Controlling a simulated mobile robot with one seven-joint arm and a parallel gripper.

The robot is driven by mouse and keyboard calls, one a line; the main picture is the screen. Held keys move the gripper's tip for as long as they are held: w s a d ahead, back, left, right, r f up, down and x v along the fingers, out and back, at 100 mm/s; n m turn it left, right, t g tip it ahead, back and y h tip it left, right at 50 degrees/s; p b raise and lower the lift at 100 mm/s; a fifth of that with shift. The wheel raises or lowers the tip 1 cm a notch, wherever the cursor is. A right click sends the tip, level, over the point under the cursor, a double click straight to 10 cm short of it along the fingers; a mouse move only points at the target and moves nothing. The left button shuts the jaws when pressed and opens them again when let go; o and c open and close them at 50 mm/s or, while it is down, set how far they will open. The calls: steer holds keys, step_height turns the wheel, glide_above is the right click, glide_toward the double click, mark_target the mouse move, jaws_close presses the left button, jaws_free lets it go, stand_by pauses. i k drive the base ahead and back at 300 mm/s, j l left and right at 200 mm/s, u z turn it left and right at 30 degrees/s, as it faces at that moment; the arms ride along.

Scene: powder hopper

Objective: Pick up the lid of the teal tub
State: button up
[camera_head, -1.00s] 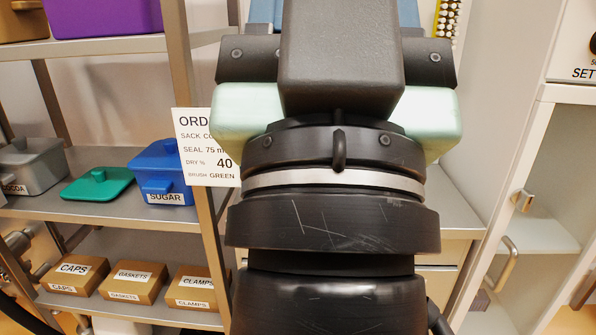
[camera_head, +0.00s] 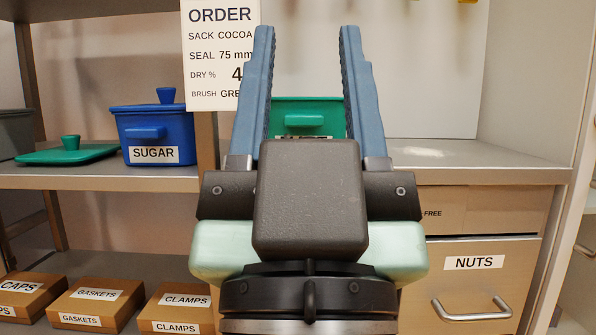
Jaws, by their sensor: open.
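A green-teal lid (camera_head: 68,152) with a round knob lies flat on the left shelf, left of the blue SUGAR tub. A green-teal tub (camera_head: 307,108) stands behind my gripper fingers on the counter. Its label is mostly hidden by my gripper, and no knob shows on its top. My gripper (camera_head: 307,35) is open and empty, with its two blue fingers pointing up and away in front of the tub. It is well to the right of the lid and apart from it.
The blue SUGAR tub (camera_head: 155,132) stands just right of the lid, and a grey tub (camera_head: 15,134) is at its left. An order sign (camera_head: 222,50) hangs by the shelf post (camera_head: 207,150). The counter (camera_head: 480,172) right of my gripper looks clear.

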mark_target(72, 153)
steer(key=i+j+u, duration=0.2)
steer(key=u, duration=0.3)
steer(key=i+j+u, duration=0.1)
steer(key=i+u, duration=0.2)
steer(key=u, duration=0.2)
